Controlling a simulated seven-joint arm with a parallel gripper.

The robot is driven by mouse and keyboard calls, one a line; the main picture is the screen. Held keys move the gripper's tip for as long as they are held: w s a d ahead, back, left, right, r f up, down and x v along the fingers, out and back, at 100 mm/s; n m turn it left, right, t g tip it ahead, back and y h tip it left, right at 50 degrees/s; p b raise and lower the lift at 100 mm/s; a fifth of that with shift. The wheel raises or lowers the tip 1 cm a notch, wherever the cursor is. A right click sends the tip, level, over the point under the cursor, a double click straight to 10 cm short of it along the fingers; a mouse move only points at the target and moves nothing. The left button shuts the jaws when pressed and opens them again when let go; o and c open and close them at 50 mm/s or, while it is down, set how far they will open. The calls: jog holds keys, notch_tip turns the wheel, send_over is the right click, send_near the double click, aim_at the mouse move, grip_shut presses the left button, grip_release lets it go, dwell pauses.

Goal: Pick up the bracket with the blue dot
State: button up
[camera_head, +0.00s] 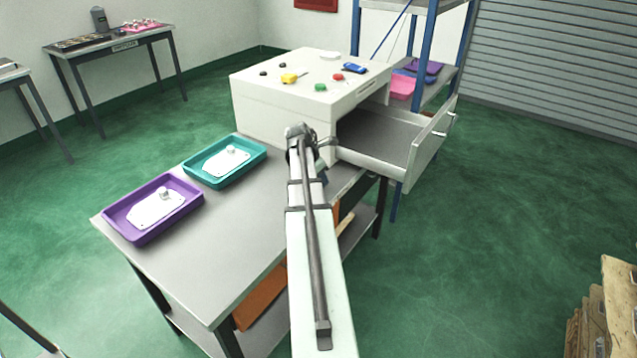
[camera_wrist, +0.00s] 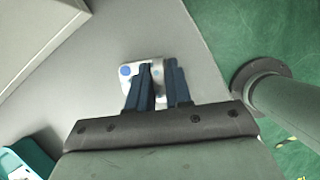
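In the wrist view a pale bracket (camera_wrist: 131,87) with a blue dot (camera_wrist: 125,70) lies on the grey bench top. My gripper (camera_wrist: 160,65) is over it, its two dark blue fingers parted, with part of the bracket visible in the gap between them. The fingers hide some of the bracket, and I cannot tell whether they touch it. Two other white brackets lie in trays there, one in the purple tray (camera_head: 146,239) and one in the teal tray (camera_head: 190,178).
A white cabinet (camera_head: 270,110) with its drawer (camera_head: 395,140) pulled open stands at the bench's far end. Small coloured items, including a yellow one (camera_head: 289,78), lie on top. The middle of the bench (camera_head: 200,250) is clear. A blue-posted shelf (camera_head: 425,50) stands behind.

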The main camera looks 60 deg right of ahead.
grip_shut()
